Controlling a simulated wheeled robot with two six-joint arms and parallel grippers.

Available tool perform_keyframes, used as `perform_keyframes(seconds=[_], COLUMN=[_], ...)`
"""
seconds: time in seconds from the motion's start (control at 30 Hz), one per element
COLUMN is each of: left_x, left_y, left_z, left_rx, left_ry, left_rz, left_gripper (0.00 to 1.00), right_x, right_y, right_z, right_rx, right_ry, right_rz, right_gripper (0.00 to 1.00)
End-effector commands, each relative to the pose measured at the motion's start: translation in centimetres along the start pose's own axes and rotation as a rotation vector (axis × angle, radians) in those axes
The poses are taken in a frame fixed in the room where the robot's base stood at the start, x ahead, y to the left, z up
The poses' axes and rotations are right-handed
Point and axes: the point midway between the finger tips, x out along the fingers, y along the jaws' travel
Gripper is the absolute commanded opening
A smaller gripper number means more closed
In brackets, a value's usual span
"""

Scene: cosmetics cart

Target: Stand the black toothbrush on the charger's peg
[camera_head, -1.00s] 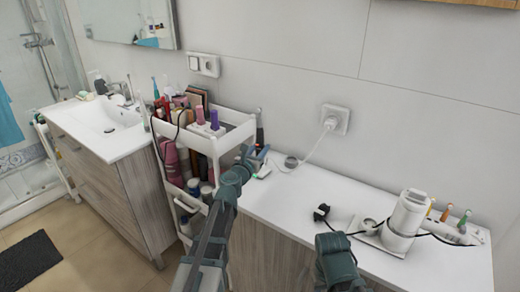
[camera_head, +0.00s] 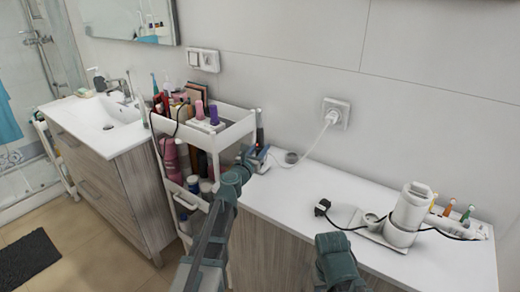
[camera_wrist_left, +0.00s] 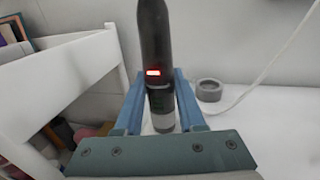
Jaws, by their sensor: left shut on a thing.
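My left gripper (camera_wrist_left: 160,105) is shut on the black toothbrush (camera_wrist_left: 155,40). In the left wrist view the toothbrush is upright between the blue fingers, with a lit red mark on its body. In the head view the left gripper (camera_head: 255,157) is by the counter's left end, and the dark toothbrush (camera_head: 260,130) rises above it. A small round grey piece, seemingly the charger (camera_head: 291,159), sits on the counter to the right; it also shows in the left wrist view (camera_wrist_left: 208,91). Its peg cannot be made out. Of my right arm only a dark link shows, no fingers.
A white cart (camera_head: 231,131) full of cosmetics stands close left of the gripper. A white cord (camera_head: 316,146) runs from the wall socket (camera_head: 336,113) towards the grey piece. A white appliance (camera_head: 409,208) and a black plug (camera_head: 321,207) occupy the counter's right part.

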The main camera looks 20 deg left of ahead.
Motion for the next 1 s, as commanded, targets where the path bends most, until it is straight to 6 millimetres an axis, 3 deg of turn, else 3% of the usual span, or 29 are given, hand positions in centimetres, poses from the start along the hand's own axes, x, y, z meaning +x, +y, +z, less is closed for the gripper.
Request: perform_keyframes(seconds=[0.17, 0.2, 0.4, 0.77, 1.0], left_x=[0.0, 0.0, 0.0, -0.2, -2.1], left_y=[0.0, 0.0, 0.0, 0.0, -0.4], left_z=[-0.6, -0.5, -0.4, -0.4, -0.4], left_rx=[0.000, 0.000, 0.000, 0.000, 0.000], left_ry=[0.000, 0.000, 0.000, 0.000, 0.000], left_rz=[0.000, 0.000, 0.000, 0.000, -0.002], left_gripper=[0.00, 0.42, 0.74, 0.74, 0.74], right_x=[0.5, 0.5, 0.4, 0.4, 0.4], right_y=[-0.1, 0.0, 0.0, 0.0, 0.0], right_z=[0.0, 0.0, 0.0, 0.0, 0.0], right_rx=[0.000, 0.000, 0.000, 0.000, 0.000], right_ry=[0.000, 0.000, 0.000, 0.000, 0.000], right_rz=[0.000, 0.000, 0.000, 0.000, 0.000], right_gripper=[0.50, 0.50, 0.50, 0.50, 0.50])
